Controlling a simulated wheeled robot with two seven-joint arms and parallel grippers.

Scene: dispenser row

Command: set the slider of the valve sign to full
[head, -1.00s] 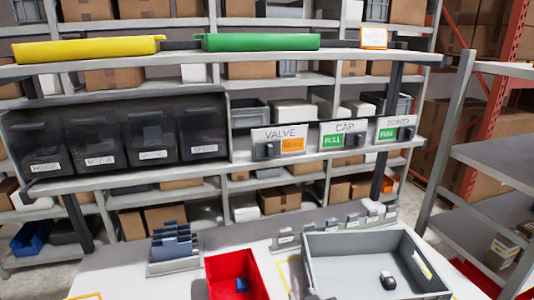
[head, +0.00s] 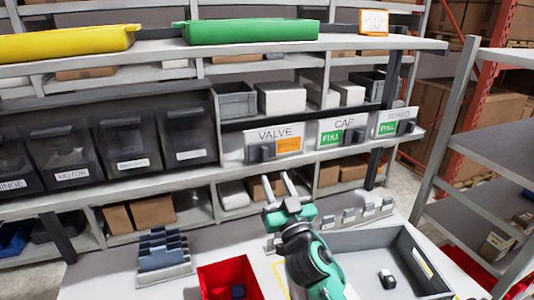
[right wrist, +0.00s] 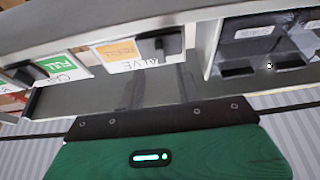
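The valve sign (head: 273,134) is a white plate on the front of the shelf, left of two similar signs. Its dark slider (head: 266,152) sits on the left side, with an orange label (head: 289,145) showing to the right. In the right wrist view the valve sign (right wrist: 141,64) appears upside down, with the slider (right wrist: 158,44) right of the orange label, which reads refill. My right gripper (head: 279,181) is open and empty, just below and in front of the valve sign, apart from the slider. My left gripper is not in view.
The cap sign (head: 344,124) and board sign (head: 395,115) to the right show green full labels. Dark bins (head: 127,150) stand to the left. Below are a red bin (head: 228,282), a grey tray (head: 372,248) and a divider rack (head: 163,262).

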